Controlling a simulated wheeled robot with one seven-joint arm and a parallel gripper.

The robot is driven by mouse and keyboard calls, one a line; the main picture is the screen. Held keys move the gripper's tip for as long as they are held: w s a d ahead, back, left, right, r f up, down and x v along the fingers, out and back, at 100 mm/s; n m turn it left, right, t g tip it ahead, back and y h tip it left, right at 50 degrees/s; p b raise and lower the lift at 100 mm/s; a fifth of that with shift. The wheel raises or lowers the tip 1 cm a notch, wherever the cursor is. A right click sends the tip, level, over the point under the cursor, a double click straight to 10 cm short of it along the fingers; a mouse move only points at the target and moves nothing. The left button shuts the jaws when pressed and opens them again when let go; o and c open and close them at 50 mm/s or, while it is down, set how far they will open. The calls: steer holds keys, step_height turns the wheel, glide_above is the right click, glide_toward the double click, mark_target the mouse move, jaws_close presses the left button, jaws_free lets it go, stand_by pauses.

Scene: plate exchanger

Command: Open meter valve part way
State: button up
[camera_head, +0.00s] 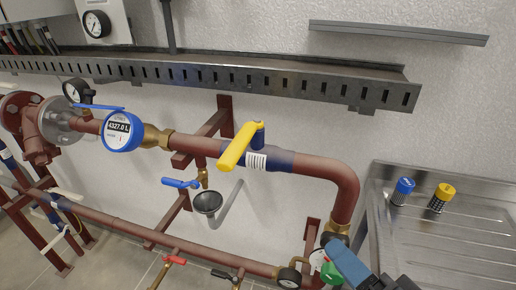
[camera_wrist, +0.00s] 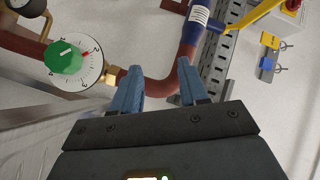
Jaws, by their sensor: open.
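A blue-rimmed digital water meter (camera_head: 122,131) reading about 4327.0 L sits on the red-brown pipe at left in the head view. To its right on the same pipe, a valve with a yellow lever (camera_head: 238,146) stands by a blue section with a barcode label; the lever slants across the pipe. Part of the yellow lever (camera_wrist: 240,18) shows at the top of the wrist view. Which handle is the meter valve is not labelled. My gripper (camera_head: 347,262) is at lower right in the head view, below the pipe bend. Its blue fingers (camera_wrist: 160,84) are apart and empty, near the pipe.
A green knob with a numbered dial (camera_wrist: 63,57) is left of my fingers in the wrist view. A blue handle (camera_head: 181,183) and black funnel (camera_head: 207,202) are below the pipe. A slotted metal tray (camera_head: 230,78) runs above. A steel sink (camera_head: 450,235) holds blue and yellow-capped items.

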steer(key=w+a+r+y+b, duration=0.2)
steer(key=w+a+r+y, duration=0.2)
steer(key=w+a+r, duration=0.15)
steer(key=g+y+b, duration=0.1)
steer(key=g+y, duration=0.2)
steer(key=y, duration=0.1)
glide_toward(230, 142)
steer(key=w, duration=0.1)
steer(key=w+a, duration=0.1)
steer(key=w, duration=0.1)
steer(key=shift+a+f, duration=0.4)
steer(key=x, duration=0.7)
steer(key=shift+w+a+p, duration=0.25)
steer(key=shift+a+p, duration=0.1)
steer(key=shift+p, duration=0.05)
steer(key=shift+c, duration=0.2)
jaws_close()
